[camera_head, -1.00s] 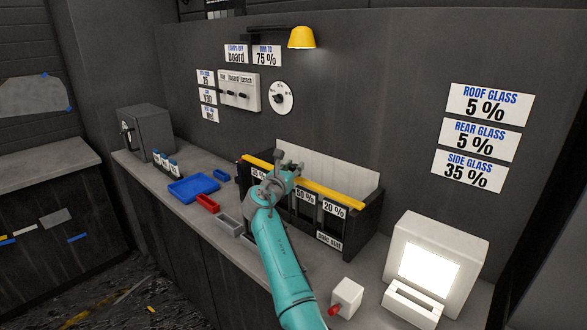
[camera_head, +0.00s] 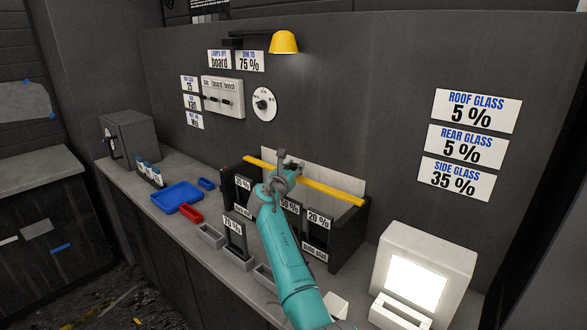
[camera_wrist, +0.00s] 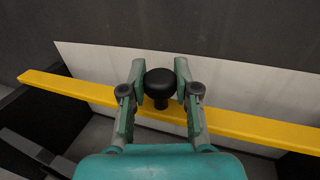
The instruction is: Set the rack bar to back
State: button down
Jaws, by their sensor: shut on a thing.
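The yellow rack bar (camera_head: 332,193) lies across the top of the black rack (camera_head: 349,235), close to the white back panel (camera_head: 350,182). In the wrist view the bar (camera_wrist: 75,89) runs across the picture with the white panel (camera_wrist: 245,95) just behind it. My gripper (camera_head: 284,167) is above the bar's middle. In the wrist view its fingers (camera_wrist: 160,95) are closed on the black knob (camera_wrist: 160,82) on the bar. The knob is hidden by my gripper in the head view.
Labelled cards, such as the 20 % card (camera_head: 319,219), stand in the rack. A 70 % card (camera_head: 234,229) stands upright in front of it. Blue tray (camera_head: 178,197) and red tray (camera_head: 190,214) lie to the left. A white lit box (camera_head: 425,275) stands at the right.

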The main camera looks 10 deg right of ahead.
jog(key=c, duration=0.8)
grip_release()
jog(key=shift+w+d, duration=0.15)
jog(key=shift+d, duration=0.1)
jog(key=shift+a, duration=0.15)
jog(key=shift+s+a, duration=0.15)
jog(key=shift+s, duration=0.15)
jog(key=v, duration=1.1)
jog(key=shift+s, duration=0.15)
